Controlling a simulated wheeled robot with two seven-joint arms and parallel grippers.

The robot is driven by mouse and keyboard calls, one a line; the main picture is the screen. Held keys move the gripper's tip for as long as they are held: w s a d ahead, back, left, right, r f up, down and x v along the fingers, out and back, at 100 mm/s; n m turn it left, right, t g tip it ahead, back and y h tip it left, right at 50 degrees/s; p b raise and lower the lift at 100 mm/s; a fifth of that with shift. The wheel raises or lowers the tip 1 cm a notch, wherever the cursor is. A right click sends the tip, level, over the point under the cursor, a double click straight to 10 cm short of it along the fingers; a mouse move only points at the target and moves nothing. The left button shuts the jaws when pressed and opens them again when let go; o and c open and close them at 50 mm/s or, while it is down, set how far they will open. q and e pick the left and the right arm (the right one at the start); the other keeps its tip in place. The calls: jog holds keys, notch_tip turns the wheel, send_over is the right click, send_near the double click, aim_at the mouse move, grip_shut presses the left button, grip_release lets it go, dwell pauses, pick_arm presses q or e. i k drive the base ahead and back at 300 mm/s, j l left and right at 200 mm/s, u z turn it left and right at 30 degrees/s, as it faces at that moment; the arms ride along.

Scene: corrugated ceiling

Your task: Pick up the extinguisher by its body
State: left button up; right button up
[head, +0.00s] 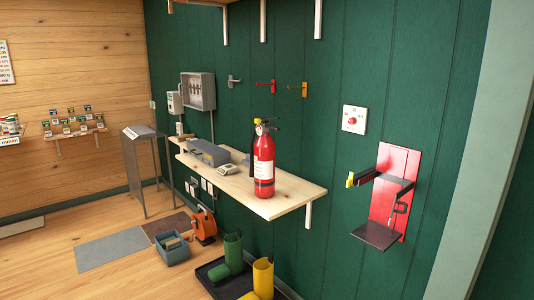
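A red fire extinguisher (264,160) stands upright on a light wooden wall shelf (283,204), near the shelf's right part. It has a white label on its body, a dark valve and handle on top with a yellow spot, and a dark hose down its left side. Neither of my grippers is in the head view. Nothing touches the extinguisher's body from the front.
A grey case (209,152) and a small pale device (227,171) lie on the shelf left of the extinguisher. A red wall bracket (393,195) with a dark foot plate hangs at right.

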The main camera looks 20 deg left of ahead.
aim_at(263, 169)
jog(key=i+j+z, duration=0.1)
jog(key=j, duration=0.4)
jog(key=i+j+z, duration=0.1)
jog(key=i+j, duration=0.25)
jog(key=j, duration=0.15)
jog(key=i+j+z, duration=0.15)
jog(key=j, duration=0.35)
jog(key=i+j+z, duration=0.1)
jog(key=j, duration=0.45)
jog(key=i+j+z, duration=0.1)
jog(key=j, duration=0.45)
jog(key=i+j+z, duration=0.1)
jog(key=i+j, duration=0.15)
jog(key=j, duration=0.35)
jog(key=i+j+z, duration=0.1)
jog(key=j, duration=0.45)
jog(key=j+z, duration=0.15)
jog(key=j, duration=0.45)
jog(key=i, duration=0.05)
